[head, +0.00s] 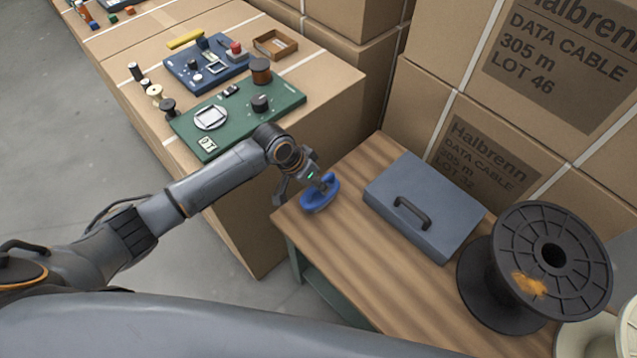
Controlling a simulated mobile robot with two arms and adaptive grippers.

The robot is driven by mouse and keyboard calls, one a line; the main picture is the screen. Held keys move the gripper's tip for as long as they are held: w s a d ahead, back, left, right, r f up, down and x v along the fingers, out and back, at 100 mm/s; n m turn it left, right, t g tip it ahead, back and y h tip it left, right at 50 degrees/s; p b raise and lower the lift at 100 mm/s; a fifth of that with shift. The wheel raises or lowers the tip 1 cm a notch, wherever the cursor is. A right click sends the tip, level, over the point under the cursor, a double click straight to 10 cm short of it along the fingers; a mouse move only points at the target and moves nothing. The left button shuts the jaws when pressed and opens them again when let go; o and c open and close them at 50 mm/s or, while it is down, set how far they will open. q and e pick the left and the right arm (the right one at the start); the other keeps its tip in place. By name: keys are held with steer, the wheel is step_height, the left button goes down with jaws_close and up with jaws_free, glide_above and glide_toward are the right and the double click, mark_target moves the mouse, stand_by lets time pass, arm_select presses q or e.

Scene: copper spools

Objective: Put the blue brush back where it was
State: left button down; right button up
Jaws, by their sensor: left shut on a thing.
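The blue brush (318,196) is at the left end of the wooden table (345,235), near its corner. My left gripper (308,190) is over it and shut on it. The fingers hide part of the brush. I cannot tell whether the brush touches the table top or is just above it. My right gripper is not in view.
A grey-blue case (425,200) with a handle lies right of the brush. A large black spool (540,265) stands further right. Stacked cartons (375,90) rise behind. A green panel (235,120) and a blue panel (205,65) lie on cartons at the upper left.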

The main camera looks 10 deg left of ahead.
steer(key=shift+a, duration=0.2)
arm_select(q)
steer(key=c, duration=1.3)
jaws_free()
steer(key=shift+f, duration=0.1)
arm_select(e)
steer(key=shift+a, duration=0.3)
arm_select(q)
steer(key=shift+a+r, duration=0.1)
steer(key=shift+r, duration=0.4)
steer(key=p+v, duration=0.1)
steer(key=v, duration=1)
steer(key=shift+s+a+r, duration=0.1)
steer(key=shift+s, duration=0.05)
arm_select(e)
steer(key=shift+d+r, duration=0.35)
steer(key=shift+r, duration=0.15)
